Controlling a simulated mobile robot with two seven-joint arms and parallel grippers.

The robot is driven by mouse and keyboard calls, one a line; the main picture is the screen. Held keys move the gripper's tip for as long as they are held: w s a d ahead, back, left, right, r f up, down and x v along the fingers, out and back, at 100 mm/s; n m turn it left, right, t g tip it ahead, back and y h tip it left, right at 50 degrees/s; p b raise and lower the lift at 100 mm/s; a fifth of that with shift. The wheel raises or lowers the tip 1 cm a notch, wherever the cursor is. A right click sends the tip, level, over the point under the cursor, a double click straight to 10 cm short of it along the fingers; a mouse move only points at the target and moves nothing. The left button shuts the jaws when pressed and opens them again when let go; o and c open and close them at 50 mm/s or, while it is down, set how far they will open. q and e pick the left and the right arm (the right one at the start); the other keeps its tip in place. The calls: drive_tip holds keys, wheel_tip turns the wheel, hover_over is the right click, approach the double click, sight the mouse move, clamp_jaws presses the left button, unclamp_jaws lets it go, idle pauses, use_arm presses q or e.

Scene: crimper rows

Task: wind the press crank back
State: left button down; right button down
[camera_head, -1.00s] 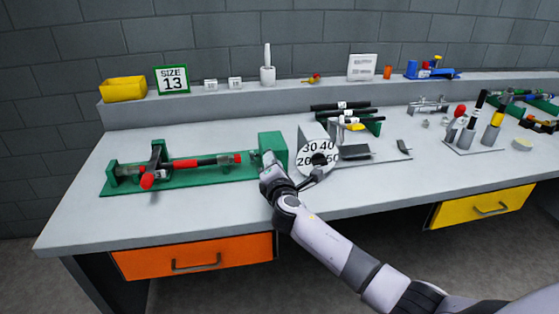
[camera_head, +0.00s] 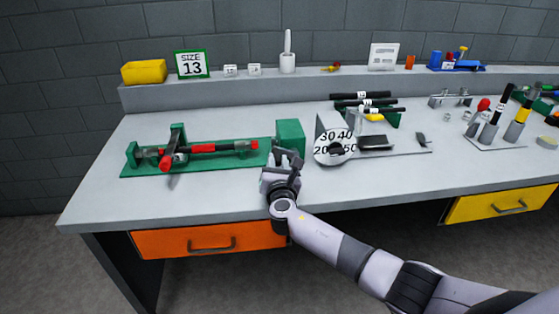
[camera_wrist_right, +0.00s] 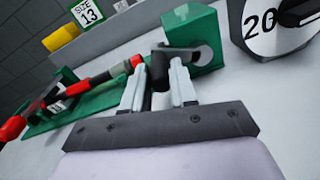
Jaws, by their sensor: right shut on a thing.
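The green press (camera_head: 195,168) lies on the bench at the left, with a red-and-black bar along it and a green end block (camera_head: 290,136) at its right end. The black crank grip (camera_wrist_right: 160,72) stands in front of the block. My right gripper (camera_head: 284,162) is at the near side of the block. Its two fingers (camera_wrist_right: 158,85) are on either side of the crank grip and shut on it. In the head view the gripper hides most of the crank. My left gripper is not in view.
A white numbered dial (camera_head: 334,147) stands close to the right of the block. Tools on a grey plate (camera_head: 405,153) are farther right. A yellow bin (camera_head: 144,72) and a "SIZE 13" sign (camera_head: 192,65) are on the back ledge. The bench front (camera_head: 120,212) is clear.

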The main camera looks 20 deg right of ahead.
drive_tip(key=shift+a+f+n, duration=0.15)
drive_tip(key=shift+f+n, duration=0.1)
drive_tip(key=shift+n, duration=0.15)
drive_tip(key=c, duration=1.2)
unclamp_jaws()
drive_tip(key=shift+o, duration=0.2)
drive_tip(key=shift+s, duration=0.1)
drive_tip(key=shift+p+v, duration=0.7)
drive_tip(key=shift+v, duration=2.75)
